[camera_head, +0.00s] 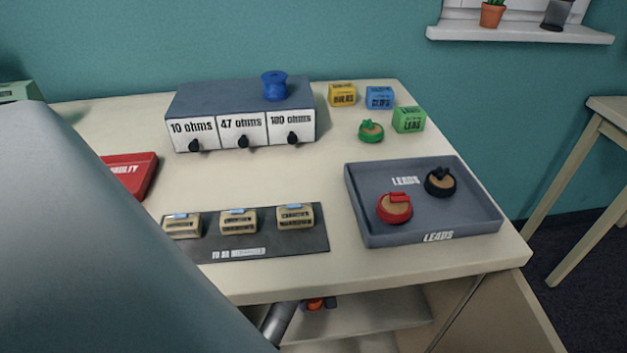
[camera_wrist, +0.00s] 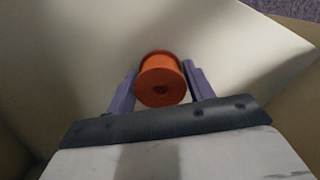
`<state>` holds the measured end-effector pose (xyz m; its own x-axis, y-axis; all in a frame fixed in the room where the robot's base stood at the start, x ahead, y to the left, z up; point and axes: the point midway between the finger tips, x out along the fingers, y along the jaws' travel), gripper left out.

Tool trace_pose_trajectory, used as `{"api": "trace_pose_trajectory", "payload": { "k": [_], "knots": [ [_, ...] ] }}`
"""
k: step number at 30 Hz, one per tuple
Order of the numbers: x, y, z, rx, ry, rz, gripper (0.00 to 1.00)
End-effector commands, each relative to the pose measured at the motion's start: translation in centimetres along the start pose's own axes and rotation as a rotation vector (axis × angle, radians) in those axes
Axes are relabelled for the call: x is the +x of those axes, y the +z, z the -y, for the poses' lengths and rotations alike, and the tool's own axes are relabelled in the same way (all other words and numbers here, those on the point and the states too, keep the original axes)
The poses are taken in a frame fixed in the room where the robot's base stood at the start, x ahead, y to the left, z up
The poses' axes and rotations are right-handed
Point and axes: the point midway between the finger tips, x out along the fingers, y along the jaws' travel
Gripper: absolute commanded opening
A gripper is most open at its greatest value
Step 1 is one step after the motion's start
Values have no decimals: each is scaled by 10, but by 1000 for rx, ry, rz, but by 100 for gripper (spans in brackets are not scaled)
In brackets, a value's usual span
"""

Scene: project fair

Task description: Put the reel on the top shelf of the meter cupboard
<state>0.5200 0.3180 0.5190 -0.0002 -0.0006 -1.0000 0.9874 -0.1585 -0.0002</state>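An orange reel (camera_wrist: 160,82) sits between the two purple fingers of my gripper (camera_wrist: 161,84) in the wrist view. The fingers press close against both its sides, and I see its round end with a dark centre hole. In the head view the orange reel (camera_head: 314,304) shows small, inside the open meter cupboard (camera_head: 365,318) under the table top, over a pale shelf board. Whether it touches that board is unclear. My gripper is mostly hidden there by my arm and the table edge. A blue reel (camera_head: 274,86) stands on the drawer box.
The cupboard's side panel or door (camera_head: 505,315) stands at the right of the opening. The table top (camera_head: 300,278) overhangs it. Above are a grey leads tray (camera_head: 480,218), a drawer box (camera_head: 225,98), a dark mat (camera_head: 310,242) and a red tray (camera_head: 145,165).

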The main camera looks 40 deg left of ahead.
Motion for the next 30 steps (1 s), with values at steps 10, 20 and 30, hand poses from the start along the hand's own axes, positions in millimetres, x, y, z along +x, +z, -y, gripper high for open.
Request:
{"api": "trace_pose_trajectory", "payload": {
  "k": [10,20,30],
  "knots": [
    [-1,0,0,0,0,0,70],
    [-30,-1,0,4,-2,-6,70],
    [-74,0,0,1,0,-2,70]
  ]
}}
